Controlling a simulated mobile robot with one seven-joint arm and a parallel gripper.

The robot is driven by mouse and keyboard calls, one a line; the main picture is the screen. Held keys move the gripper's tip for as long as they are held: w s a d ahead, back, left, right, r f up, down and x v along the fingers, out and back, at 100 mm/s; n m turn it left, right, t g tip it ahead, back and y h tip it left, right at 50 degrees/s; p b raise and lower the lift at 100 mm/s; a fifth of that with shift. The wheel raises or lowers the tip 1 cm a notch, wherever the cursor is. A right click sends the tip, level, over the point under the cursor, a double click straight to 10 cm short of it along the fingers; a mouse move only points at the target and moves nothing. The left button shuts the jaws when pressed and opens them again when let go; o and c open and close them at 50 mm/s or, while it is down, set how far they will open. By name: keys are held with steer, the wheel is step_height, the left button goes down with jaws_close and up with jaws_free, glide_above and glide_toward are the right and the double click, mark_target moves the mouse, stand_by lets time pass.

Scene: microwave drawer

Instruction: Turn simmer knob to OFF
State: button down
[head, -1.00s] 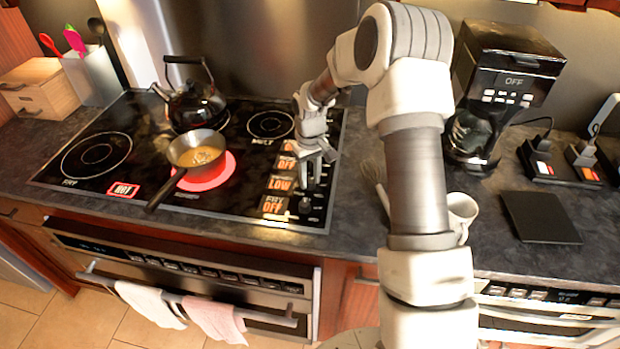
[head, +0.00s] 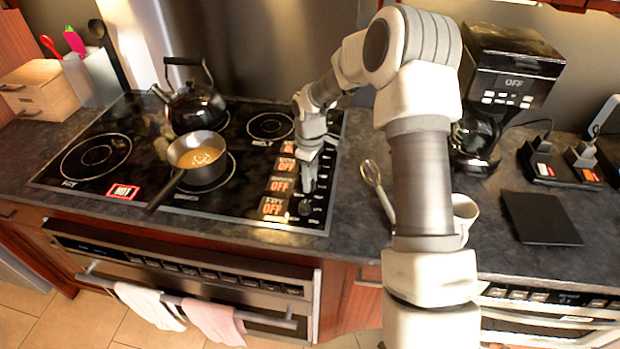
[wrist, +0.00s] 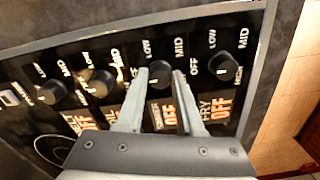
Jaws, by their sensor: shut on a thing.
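The simmer knob (wrist: 160,78) is a black round knob in the row on the stove's control strip. In the wrist view it sits between the two fingers of my gripper (wrist: 161,70), which is shut on it. The simmer display (wrist: 162,116) beside it reads OFF; in the head view, this display (head: 279,186) also reads OFF. My gripper (head: 308,188) points down at the control strip in the head view and hides most of the knob there. The burner under the saucepan (head: 197,158) is dark.
The fry knob (wrist: 223,66) is close to the right finger, and two other knobs (wrist: 76,87) lie to the left. A kettle (head: 194,106) stands behind the saucepan. The HOT light (head: 123,191) is lit. A whisk (head: 374,178) and mug (head: 464,212) are right of the stove.

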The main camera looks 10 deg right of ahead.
stand_by(0.4)
steer(key=c, duration=0.5)
jaws_free()
steer(key=shift+c, duration=0.2)
steer(key=shift+r, duration=0.1)
step_height(320, 180, up, 17)
steer(key=shift+r, duration=0.15)
